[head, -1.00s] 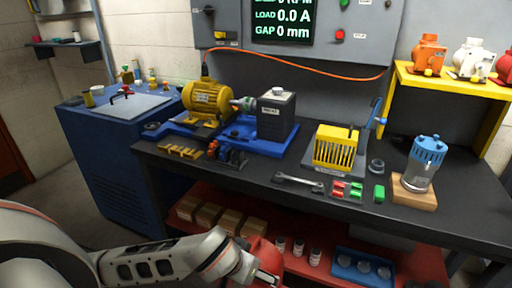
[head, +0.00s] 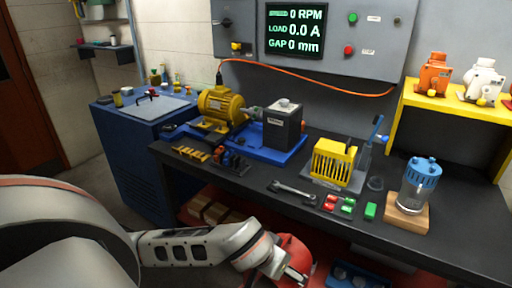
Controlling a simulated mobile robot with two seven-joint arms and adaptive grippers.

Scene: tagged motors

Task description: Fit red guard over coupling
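The red guard (head: 297,249) is a rounded red shell low in the head view, in front of the bench's lower shelf. My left gripper (head: 294,276) is at it and appears shut on it; the fingertips are partly lost at the picture's lower edge. The coupling (head: 254,113) sits between the yellow motor (head: 220,106) and the dark grey box unit (head: 283,125) on a blue base (head: 259,146). It shows no red cover. The guard is below and in front of the bench top, apart from the coupling. My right gripper is not in view.
The black bench (head: 450,225) holds a wrench (head: 292,192), a yellow slotted holder (head: 331,163), red and green blocks and a blue-topped jar (head: 420,182). Dark clamps (head: 230,162) stand in front of the blue base. An orange cable (head: 310,74) runs along the wall panel.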

